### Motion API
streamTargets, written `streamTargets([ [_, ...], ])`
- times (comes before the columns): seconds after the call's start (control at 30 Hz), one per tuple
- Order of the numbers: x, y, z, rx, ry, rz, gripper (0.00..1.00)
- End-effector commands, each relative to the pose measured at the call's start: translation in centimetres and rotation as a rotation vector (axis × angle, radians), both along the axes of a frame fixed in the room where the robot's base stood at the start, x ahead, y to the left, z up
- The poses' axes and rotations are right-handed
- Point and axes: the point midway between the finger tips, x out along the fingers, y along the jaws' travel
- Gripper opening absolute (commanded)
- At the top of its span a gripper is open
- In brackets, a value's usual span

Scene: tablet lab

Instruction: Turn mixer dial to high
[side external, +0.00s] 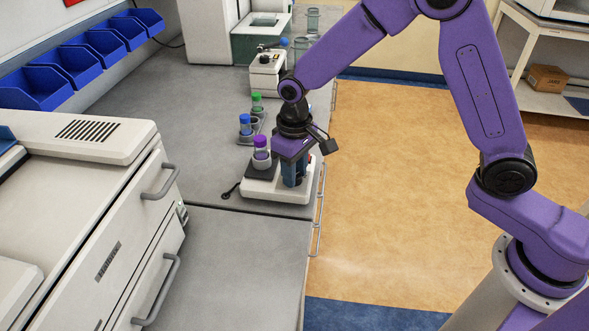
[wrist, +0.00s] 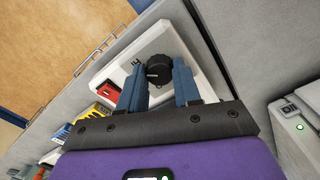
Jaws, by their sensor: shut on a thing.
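The mixer (side external: 262,184) is a low white unit on the grey bench, with a purple-capped bottle (side external: 261,152) on its dark pad. In the wrist view the mixer's white top (wrist: 118,74) carries a black round dial (wrist: 159,69). My gripper (wrist: 158,80) points down at the dial, its blue fingers on either side of it, shut on it. In the side view my gripper (side external: 294,178) stands over the mixer's right part and hides the dial. The marks beside the dial are too small to read fully, so its setting is unclear.
Bottles with blue (side external: 245,124) and green (side external: 257,102) caps stand in a rack just behind the mixer. Another white device (side external: 266,72) is farther back. A large white machine with handles (side external: 95,215) stands at left. The front bench (side external: 245,260) is clear.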

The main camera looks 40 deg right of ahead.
Motion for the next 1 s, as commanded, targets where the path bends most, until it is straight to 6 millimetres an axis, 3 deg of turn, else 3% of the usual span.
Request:
streamTargets([
  [0.3, -0.06, -0.07, 0.09, -0.002, 0.003, -0.107, 0.02],
  [0.8, -0.08, -0.05, 0.09, -0.001, 0.003, -0.124, 0.02],
  [0.83, -0.08, -0.05, 0.09, -0.001, 0.003, -0.124, 0.39],
  [0.87, -0.08, -0.05, 0.09, -0.001, 0.003, -0.124, 0.49],
  [0.9, -0.06, -0.04, 0.09, -0.001, 0.002, -0.123, 0.58],
  [1.0, -0.05, -0.04, 0.06, -0.001, 0.002, -0.123, 0.58],
])
